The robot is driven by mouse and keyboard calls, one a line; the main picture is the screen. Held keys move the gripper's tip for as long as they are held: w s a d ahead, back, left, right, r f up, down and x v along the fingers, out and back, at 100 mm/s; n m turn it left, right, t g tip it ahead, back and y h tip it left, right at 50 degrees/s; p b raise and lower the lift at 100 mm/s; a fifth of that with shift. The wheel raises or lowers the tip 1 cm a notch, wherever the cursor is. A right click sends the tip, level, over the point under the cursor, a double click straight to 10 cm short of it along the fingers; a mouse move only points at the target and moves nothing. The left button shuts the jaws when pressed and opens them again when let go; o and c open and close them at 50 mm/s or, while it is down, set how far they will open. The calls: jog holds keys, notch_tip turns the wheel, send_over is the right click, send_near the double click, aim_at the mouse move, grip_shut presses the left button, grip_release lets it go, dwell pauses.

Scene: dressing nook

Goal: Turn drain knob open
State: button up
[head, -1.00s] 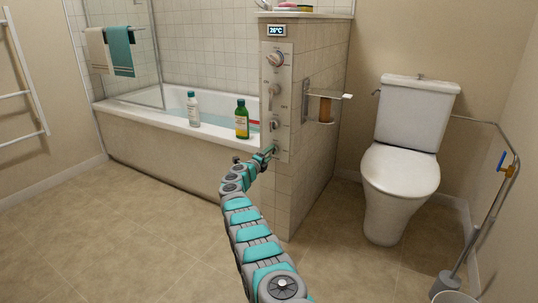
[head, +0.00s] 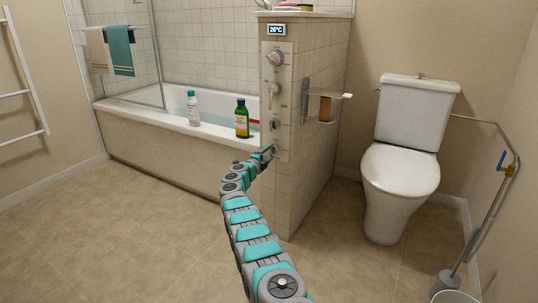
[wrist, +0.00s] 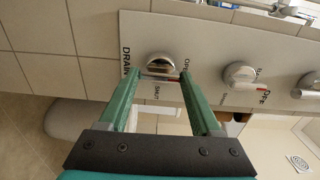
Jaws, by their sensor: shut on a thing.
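The drain knob (wrist: 170,65) is a round, shiny metal knob at the DRAIN end of the wall panel (wrist: 215,45). The words OPEN and SHUT show beside it. In the wrist view my gripper (wrist: 163,76) has its two green fingers on either side of the knob's lower part, shut on it. The fingertips and part of the handle overlap, so its exact angle is hard to tell. In the head view my gripper (head: 268,153) is at the bottom of the panel and hides most of the drain knob.
Another knob (wrist: 240,75) sits close beside the drain knob on the panel, with more controls beyond. A bathtub (head: 150,113) with a white bottle (head: 193,110) and a green bottle (head: 242,120) on its rim is left. A toilet (head: 400,175) stands right.

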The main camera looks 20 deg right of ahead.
jog(key=o, duration=1.4)
jog(key=shift+a, duration=0.2)
jog(key=shift+v, duration=0.8)
jog(key=shift+b+v, duration=0.5)
jog(key=shift+v, duration=2.45)
